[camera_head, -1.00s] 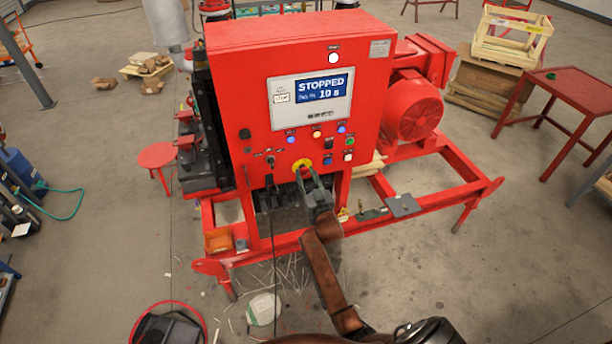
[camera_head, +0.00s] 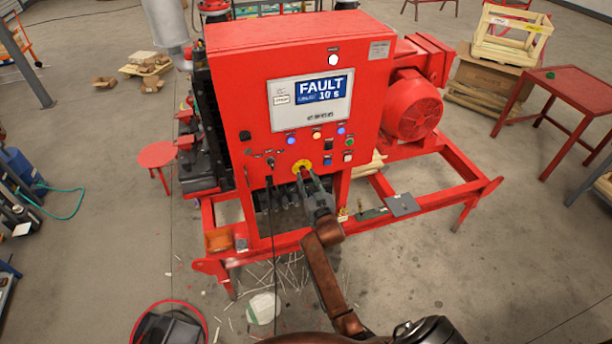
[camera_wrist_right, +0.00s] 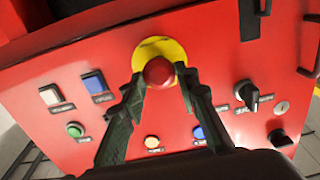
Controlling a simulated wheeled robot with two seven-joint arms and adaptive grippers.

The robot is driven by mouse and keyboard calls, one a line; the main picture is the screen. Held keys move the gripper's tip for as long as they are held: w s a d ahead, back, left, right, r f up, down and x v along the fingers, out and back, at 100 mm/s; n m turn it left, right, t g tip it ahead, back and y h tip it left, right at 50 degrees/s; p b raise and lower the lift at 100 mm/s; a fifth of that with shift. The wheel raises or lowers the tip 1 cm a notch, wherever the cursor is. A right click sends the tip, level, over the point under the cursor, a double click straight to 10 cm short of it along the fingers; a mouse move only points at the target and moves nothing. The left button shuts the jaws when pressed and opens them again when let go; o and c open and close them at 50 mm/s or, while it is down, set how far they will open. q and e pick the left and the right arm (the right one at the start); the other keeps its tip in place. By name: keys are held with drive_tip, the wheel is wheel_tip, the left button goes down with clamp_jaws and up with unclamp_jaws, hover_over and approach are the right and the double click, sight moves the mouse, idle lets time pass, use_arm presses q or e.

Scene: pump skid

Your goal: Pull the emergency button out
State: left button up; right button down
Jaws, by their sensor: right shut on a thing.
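The emergency button is a red mushroom head (camera_wrist_right: 159,72) on a round yellow plate (camera_wrist_right: 158,50), seen in the right wrist view. In the head view, the yellow plate (camera_head: 303,164) sits low on the red control cabinet (camera_head: 230,120), with the button mostly hidden by my gripper. My right gripper (camera_head: 305,176) reaches up to it from below. In the right wrist view, the fingers of my right gripper (camera_wrist_right: 160,84) stand on both sides of the red head and are shut on it. The cabinet display (camera_head: 324,90) reads FAULT and 10 s. My left gripper is not in view.
Coloured buttons and lamps (camera_head: 317,135) sit above the emergency button. A black selector knob (camera_wrist_right: 247,94) is beside it in the wrist view. A dark cable (camera_head: 273,215) hangs left of my right arm. The skid's red frame (camera_head: 420,203) extends below and right.

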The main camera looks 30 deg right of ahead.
drive_tip(key=c, duration=1.5)
unclamp_jaws()
drive_tip(key=shift+s, duration=0.1)
drive_tip(key=shift+s, duration=0.1)
drive_tip(key=v, duration=1.2)
drive_tip(key=shift+f, duration=0.1)
